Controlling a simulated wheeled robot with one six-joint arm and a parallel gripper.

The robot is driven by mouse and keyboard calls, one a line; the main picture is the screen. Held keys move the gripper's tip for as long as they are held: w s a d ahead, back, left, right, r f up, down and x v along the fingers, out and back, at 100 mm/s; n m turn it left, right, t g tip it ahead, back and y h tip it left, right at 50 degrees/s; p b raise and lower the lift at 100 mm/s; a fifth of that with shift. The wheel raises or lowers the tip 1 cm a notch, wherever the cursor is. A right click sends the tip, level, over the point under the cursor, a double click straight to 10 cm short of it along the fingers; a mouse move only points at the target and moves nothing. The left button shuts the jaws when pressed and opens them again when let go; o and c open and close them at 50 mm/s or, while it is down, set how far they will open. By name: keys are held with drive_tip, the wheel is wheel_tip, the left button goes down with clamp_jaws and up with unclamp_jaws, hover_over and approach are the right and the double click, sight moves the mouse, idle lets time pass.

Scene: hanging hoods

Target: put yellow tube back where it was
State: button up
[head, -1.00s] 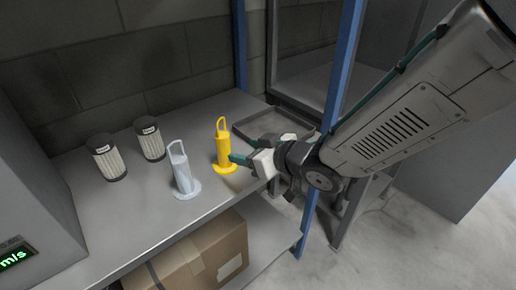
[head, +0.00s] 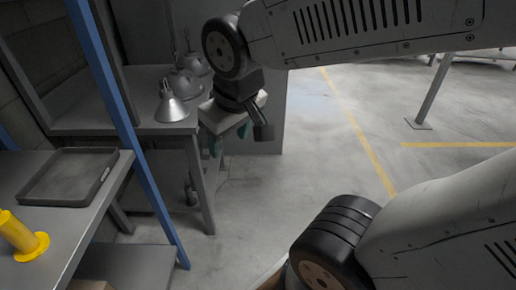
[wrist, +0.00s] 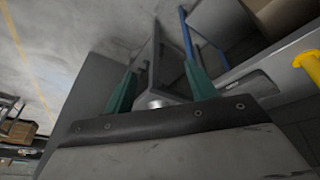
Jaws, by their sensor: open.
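The yellow tube (head: 17,235) stands on the grey shelf (head: 85,222) at the lower left of the head view, cut off by the picture's edge. Its round base rests on the shelf surface. In the wrist view a yellow part of it (wrist: 308,63) shows at the right edge. My gripper (head: 228,143) hangs in the air right of the shelf, well apart from the tube, pointing down. Its green fingers stand apart in the wrist view (wrist: 160,90), with nothing between them.
A shallow grey tray (head: 70,177) lies on the shelf behind the tube. A blue post (head: 125,125) rises at the shelf's corner. Several metal lamp hoods (head: 172,105) are at a second table (head: 130,118) beyond. Open floor (head: 330,150) lies to the right.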

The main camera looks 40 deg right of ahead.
drive_tip(key=s+d+r+m+g, duration=0.1)
drive_tip(key=s+g, duration=0.1)
drive_tip(key=s, duration=0.6)
drive_tip(key=shift+s+d+r+g+y, duration=0.15)
drive_tip(key=shift+s+g+y, duration=0.15)
drive_tip(key=shift+s, duration=0.05)
idle(0.4)
